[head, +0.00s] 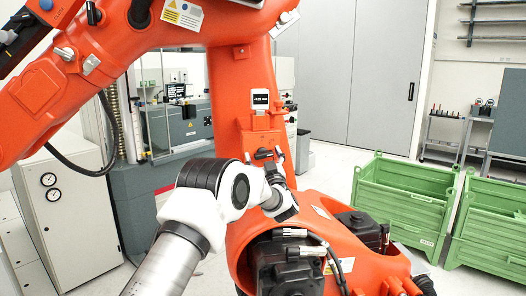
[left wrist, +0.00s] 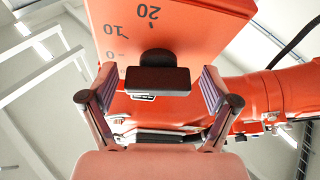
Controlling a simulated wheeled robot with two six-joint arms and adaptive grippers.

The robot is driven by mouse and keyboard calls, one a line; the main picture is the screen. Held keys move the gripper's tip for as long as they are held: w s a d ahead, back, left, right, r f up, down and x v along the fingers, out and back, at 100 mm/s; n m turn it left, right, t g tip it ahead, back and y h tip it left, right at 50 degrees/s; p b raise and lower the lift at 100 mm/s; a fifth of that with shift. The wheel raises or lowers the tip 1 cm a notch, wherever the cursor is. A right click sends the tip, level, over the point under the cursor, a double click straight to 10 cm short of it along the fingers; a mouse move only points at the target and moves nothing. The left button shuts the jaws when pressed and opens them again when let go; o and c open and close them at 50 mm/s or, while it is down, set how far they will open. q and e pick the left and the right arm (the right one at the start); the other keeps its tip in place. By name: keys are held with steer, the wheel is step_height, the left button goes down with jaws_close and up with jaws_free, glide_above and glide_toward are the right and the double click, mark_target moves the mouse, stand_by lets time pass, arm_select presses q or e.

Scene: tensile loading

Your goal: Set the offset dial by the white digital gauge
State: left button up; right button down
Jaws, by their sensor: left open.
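The white digital gauge (head: 260,100) is mounted on the upright orange robot arm in the head view; its dark display shows digits too small to read surely. Below it is the offset dial, with a black bar knob (head: 264,154). In the left wrist view the black knob (left wrist: 158,80) stands out from an orange block (left wrist: 185,25) with scale marks 0, 10 and 20. My left gripper (head: 277,172) is right at the dial. Its open fingers (left wrist: 157,92) stand either side of the knob, with gaps visible on both sides. My right gripper is not in view.
The large orange robot (head: 95,45) arches over from the left, and its orange base (head: 320,215) with black motors lies below the dial. A grey testing machine (head: 150,200) and a white cabinet with two dials (head: 75,205) stand at left. Green crates (head: 403,205) are at right.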

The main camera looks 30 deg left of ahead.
arm_select(q)
steer(key=shift+w+a, duration=0.15)
steer(key=shift+w, duration=0.1)
steer(key=shift+s+d+r, duration=0.25)
steer(key=shift+s+r, duration=0.15)
steer(key=shift+c, duration=0.3)
steer(key=shift+s+r, duration=0.1)
steer(key=c, duration=1.1)
